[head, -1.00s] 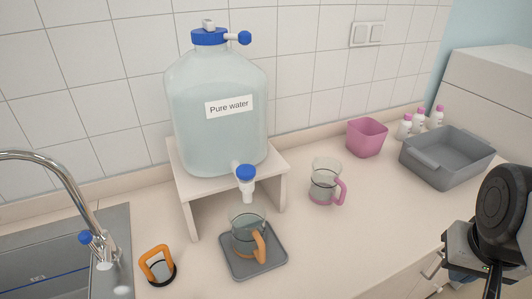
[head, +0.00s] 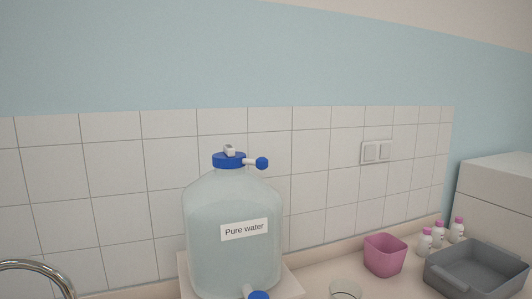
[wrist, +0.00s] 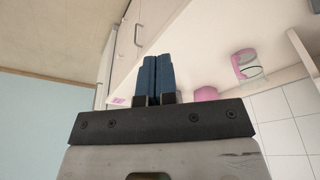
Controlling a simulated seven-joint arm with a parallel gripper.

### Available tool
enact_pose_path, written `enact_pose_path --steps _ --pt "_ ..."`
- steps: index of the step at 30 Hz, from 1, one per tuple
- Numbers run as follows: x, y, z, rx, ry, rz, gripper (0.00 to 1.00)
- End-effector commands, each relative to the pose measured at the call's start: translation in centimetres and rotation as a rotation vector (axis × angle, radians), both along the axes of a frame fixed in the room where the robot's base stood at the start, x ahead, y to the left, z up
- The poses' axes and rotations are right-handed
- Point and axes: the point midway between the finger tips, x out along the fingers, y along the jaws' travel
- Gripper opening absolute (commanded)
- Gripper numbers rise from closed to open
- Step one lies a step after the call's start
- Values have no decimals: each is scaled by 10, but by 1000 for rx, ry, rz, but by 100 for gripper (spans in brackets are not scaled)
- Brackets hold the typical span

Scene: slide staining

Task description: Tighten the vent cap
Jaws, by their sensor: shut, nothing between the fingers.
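The clear carboy (head: 230,262) labelled "Pure water" stands on its stand in the head view. A blue lid (head: 228,160) sits on its neck, with a small white piece (head: 229,150) on top. A short white side arm ends in a small round blue cap (head: 262,163) pointing right. I cannot tell how tight any of these are. My gripper (wrist: 155,62) shows only in the wrist view, its blue fingers together and empty, away from the carboy's lid, which is out of that view.
A blue tap handle (head: 258,295) shows low on the carboy. Right of it are a glass rim (head: 345,288), pink bin (head: 385,256), pink-capped bottles (head: 440,235) and a grey tub (head: 478,272). A faucet (head: 35,265) is at left. The space above the lid is clear.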

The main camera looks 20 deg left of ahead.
Motion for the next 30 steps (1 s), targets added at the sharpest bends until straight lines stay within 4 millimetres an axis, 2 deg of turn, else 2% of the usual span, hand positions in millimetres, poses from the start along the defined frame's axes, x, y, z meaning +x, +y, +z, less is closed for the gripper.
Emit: enact_pose_path --steps 1,6,10,11,17,30 --pt "0 0 0 0 0 0 6" --pt "3 5 2 22 3 -15 32" --pt "11 18 7 85 13 -59 52" --pt "14 23 9 109 17 -75 54" --pt "39 67 27 311 71 -220 54" --pt "106 197 99 837 371 -604 54"
